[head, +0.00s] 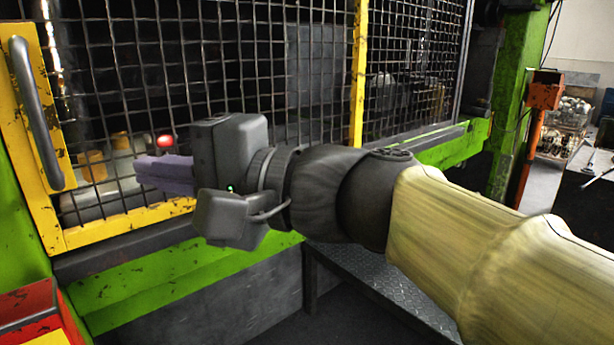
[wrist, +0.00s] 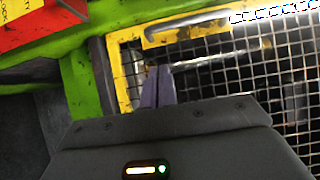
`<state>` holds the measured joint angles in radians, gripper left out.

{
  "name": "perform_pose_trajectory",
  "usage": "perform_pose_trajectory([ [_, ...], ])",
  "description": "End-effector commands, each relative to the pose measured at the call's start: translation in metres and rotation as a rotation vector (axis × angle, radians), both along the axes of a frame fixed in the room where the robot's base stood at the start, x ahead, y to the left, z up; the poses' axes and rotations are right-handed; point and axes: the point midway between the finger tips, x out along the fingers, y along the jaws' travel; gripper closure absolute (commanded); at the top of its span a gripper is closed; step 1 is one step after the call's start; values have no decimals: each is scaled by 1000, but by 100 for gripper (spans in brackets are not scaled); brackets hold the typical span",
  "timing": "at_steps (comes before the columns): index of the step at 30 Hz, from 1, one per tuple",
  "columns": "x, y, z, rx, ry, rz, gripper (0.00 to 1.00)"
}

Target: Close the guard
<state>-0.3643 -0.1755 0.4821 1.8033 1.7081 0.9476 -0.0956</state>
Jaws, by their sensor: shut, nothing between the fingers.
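The guard is a dark wire mesh in a chipped yellow frame (head: 30,150), standing upright across the press opening. Its left edge lies beside the green post at the far left; I cannot tell whether a gap is left there. A grey bar handle (head: 35,115) runs up the guard's left side. It also shows in the wrist view (wrist: 187,27), at the top. My gripper (head: 138,172) is shut and empty, with purple-grey fingers pointing left, in front of the mesh and right of the handle. The fingers also show in the wrist view (wrist: 157,88). Any contact with the mesh is unclear.
A green press beam (head: 170,285) runs below the guard. A red and yellow box (head: 35,315) stands at the lower left. A dark tread-plate step (head: 385,285) lies below my arm. An orange post (head: 535,110) and a dark bench (head: 585,190) stand at the right.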

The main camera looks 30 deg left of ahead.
Motion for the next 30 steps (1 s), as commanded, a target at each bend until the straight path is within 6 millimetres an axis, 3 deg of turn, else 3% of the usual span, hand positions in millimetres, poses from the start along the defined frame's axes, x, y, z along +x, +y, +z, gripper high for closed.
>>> perform_pose_trajectory([
  [3,8,-25,0,-1,-2,-11,100],
  [9,15,-50,0,0,0,-14,100],
  [26,12,-52,0,-1,1,-3,100],
  [30,24,-54,-13,-36,0,-32,100],
])
